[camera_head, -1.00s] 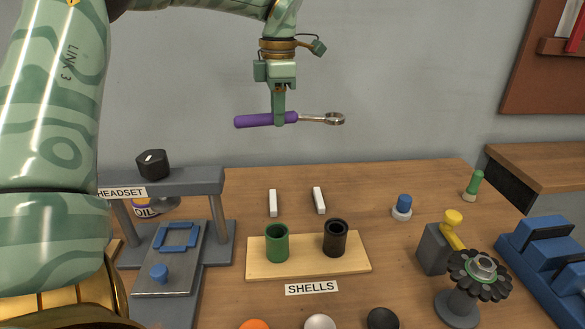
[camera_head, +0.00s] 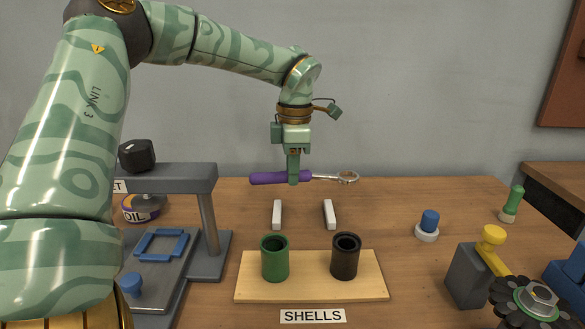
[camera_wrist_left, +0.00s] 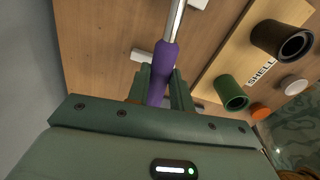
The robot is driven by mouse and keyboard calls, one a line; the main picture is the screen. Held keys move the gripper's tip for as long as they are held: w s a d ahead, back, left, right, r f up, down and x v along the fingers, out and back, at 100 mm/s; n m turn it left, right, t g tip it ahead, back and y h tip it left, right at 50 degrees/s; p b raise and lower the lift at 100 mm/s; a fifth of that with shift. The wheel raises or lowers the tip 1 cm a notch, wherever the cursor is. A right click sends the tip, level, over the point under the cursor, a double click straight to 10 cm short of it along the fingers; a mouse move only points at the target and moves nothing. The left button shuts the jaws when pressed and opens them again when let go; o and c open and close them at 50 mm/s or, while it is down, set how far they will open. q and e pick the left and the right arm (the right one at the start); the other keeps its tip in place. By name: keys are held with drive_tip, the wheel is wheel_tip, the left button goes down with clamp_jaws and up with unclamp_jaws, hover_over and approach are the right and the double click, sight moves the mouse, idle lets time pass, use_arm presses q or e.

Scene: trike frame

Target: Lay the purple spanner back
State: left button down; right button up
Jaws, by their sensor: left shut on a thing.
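The purple spanner (camera_head: 328,178) has a purple handle and a silver ring end pointing right. My left gripper (camera_head: 293,180) is shut on its handle and holds it level in the air, above and behind two white rest blocks, the left one (camera_head: 277,214) and the right one (camera_head: 329,214). In the left wrist view the purple handle (camera_wrist_left: 163,75) sits between the two green fingers, its metal shaft running up the picture. Part of a white block (camera_wrist_left: 140,56) shows beside the handle there. My right gripper is not in view.
A wooden board (camera_head: 310,289) with a green cup (camera_head: 274,258) and a black cup (camera_head: 345,256) stands in front of the blocks. A grey press stand (camera_head: 208,225) is at left. A blue-topped peg (camera_head: 428,224) and a yellow-handled fixture (camera_head: 470,272) are at right.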

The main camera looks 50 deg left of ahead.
use_arm(q)
wheel_tip(320, 180, down, 4)
drive_tip(key=shift+f+b, duration=0.15)
drive_tip(key=shift+b, duration=0.7)
drive_tip(key=shift+f+b, duration=0.35)
drive_tip(key=shift+f, duration=0.95)
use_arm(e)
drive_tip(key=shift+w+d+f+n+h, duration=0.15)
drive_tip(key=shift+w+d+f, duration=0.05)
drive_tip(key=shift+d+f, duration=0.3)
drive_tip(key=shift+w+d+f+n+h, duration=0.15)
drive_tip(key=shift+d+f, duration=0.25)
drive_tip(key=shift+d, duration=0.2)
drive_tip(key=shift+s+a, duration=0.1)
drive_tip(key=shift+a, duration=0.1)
use_arm(q)
drive_tip(key=shift+f+b, duration=0.2)
drive_tip(key=shift+b, duration=0.1)
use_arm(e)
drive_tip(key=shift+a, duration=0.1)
use_arm(q)
drive_tip(key=c, duration=1.1)
unclamp_jaws()
drive_tip(key=shift+r, duration=0.1)
drive_tip(key=shift+c, duration=0.2)
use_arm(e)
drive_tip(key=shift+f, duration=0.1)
